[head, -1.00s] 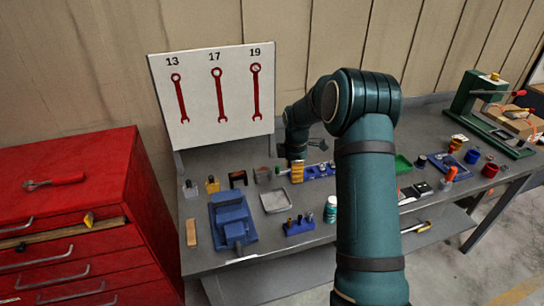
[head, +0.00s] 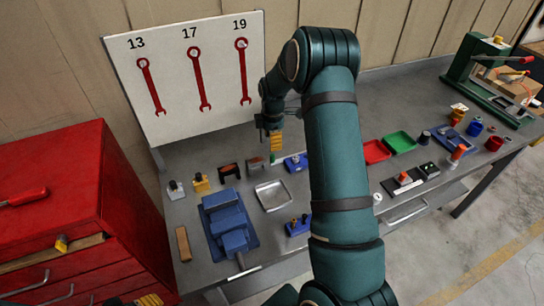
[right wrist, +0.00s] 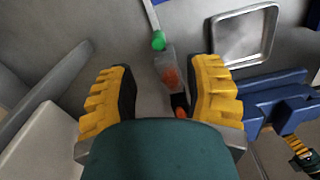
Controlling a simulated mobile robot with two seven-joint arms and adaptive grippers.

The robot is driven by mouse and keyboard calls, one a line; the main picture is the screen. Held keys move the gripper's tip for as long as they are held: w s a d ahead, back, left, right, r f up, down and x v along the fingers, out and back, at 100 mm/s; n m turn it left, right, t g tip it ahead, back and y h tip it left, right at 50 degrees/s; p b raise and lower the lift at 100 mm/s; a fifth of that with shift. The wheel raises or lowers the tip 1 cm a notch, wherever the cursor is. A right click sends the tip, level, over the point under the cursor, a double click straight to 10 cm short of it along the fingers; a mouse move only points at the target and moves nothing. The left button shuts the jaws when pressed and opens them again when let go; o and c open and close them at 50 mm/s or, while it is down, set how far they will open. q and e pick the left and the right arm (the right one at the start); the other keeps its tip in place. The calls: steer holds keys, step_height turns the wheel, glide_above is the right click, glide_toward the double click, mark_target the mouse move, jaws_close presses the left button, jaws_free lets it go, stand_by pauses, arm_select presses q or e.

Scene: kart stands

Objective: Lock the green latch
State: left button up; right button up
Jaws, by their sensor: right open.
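The green latch shows in the head view as a small green tip (head: 272,158) at the back of the bench, just below my right gripper (head: 274,142). In the right wrist view its round green knob (right wrist: 158,40) sits at the end of a thin pale bar, beyond the fingertips. My right gripper (right wrist: 165,95) is open, its yellow ribbed fingers wide apart with nothing held. A grey piece with an orange-red spot (right wrist: 172,76) lies beneath the gap. My left gripper's yellow ribbed part (head: 148,300) shows at the bottom edge; its jaw opening cannot be made out.
A metal tray (head: 273,195) and a blue vise (head: 228,222) stand in front of the latch. Small blocks, including a yellow one (head: 201,182), line the back left. Red (head: 375,152) and green (head: 399,142) trays lie right of my arm. A wrench board (head: 190,80) stands behind.

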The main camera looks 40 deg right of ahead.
mark_target(273, 155)
step_height(273, 155, down, 9)
steer(key=shift+w+f, duration=0.1)
steer(key=shift+w, duration=0.05)
stand_by(0.4)
jaws_close()
